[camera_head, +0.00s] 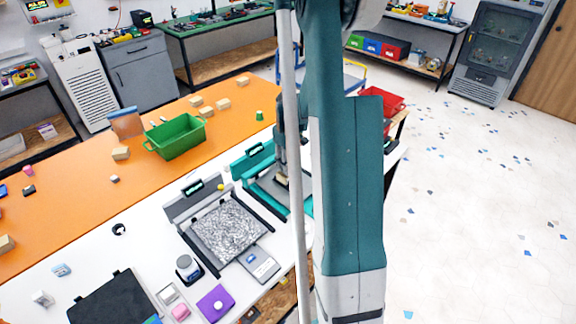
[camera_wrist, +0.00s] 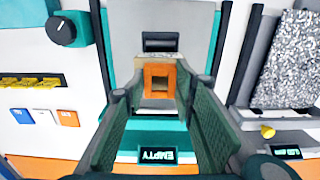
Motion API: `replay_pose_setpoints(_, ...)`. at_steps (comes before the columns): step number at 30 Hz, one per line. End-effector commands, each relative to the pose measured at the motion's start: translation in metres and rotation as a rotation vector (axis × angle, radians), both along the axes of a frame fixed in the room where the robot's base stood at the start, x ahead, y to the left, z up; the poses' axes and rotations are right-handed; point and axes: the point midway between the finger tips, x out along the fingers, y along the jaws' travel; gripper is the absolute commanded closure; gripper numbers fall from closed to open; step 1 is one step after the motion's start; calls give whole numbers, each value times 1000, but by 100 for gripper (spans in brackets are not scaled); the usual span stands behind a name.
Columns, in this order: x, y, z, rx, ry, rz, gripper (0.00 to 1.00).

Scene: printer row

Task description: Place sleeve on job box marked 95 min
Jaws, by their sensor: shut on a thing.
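My gripper (camera_wrist: 155,95) is shut on a small square orange frame, which I take to be the sleeve (camera_wrist: 148,80). It sits between the fingertips, with an open centre and a tan piece showing behind its top edge. In the head view my gripper (camera_head: 281,172) is over the teal printer (camera_head: 254,160), partly hidden by my arm, with a tan bit at its tip. Whether the sleeve touches anything below is unclear. I cannot read a 95 min mark in either view.
A green bin (camera_head: 175,136) and several tan blocks are on the orange counter (camera_head: 62,203). A grey slab (camera_head: 258,263), a purple pad (camera_head: 215,302) and a black board (camera_head: 115,298) lie in front.

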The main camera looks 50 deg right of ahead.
Motion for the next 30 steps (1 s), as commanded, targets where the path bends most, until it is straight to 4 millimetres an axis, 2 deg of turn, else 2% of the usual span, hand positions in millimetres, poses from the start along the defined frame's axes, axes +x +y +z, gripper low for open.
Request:
replay_pose_setpoints(16, 0, 0, -8, 0, 0, 0, 78)
replay_pose_setpoints(18, 0, 0, -7, 0, 0, 0, 65)
replay_pose_setpoints(20, 0, 0, -6, 0, 0, 0, 58)
replay_pose_setpoints(30, 0, 0, -6, 0, 0, 0, 58)
